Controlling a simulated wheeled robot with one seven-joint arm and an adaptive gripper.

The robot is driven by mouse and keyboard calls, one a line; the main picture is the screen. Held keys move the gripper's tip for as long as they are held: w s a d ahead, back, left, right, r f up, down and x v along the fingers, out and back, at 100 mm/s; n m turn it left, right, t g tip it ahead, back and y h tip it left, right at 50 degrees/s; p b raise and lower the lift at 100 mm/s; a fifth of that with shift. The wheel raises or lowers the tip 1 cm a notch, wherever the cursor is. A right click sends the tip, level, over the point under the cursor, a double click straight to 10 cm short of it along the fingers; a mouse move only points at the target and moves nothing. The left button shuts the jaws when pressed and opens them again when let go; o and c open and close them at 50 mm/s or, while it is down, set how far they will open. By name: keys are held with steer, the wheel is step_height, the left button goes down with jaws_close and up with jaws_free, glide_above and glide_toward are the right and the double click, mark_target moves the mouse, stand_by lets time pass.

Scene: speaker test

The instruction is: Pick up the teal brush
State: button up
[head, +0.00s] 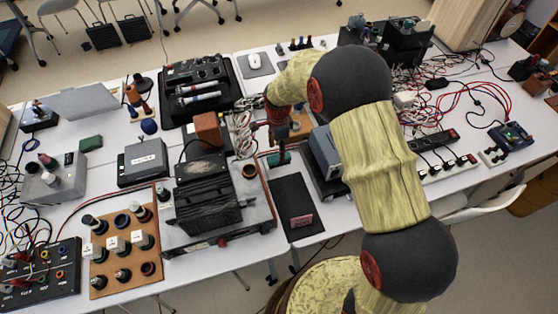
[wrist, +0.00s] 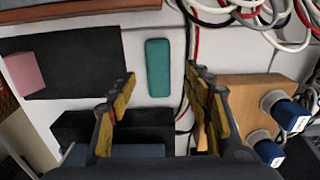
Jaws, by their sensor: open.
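The teal brush (wrist: 157,67) is a flat, rounded block lying on the white tabletop in the wrist view. It lies ahead of the fingertips, roughly centred between them, with clear space to both fingers. In the head view it shows as a small teal patch (head: 279,158) just below my gripper (head: 277,140), partly hidden by it. In the wrist view my gripper (wrist: 157,88) has its two yellow-and-black fingers spread wide, with nothing between them.
A black mat (wrist: 85,60) with a pink block (wrist: 25,72) lies left of the brush. Red and white cables (wrist: 250,15) run along its right. A wooden block (wrist: 245,92) with blue knobs stands right. In the head view, a dark heatsink device (head: 207,205) stands left.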

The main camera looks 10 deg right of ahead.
steer(key=shift+d+f+b, duration=0.15)
steer(key=shift+f+b, duration=0.75)
steer(key=shift+f, duration=1.9)
steer(key=shift+s, duration=0.1)
steer(key=c, duration=0.3)
steer(key=c, duration=1)
steer(key=shift+o, duration=0.2)
steer(key=shift+r, duration=0.1)
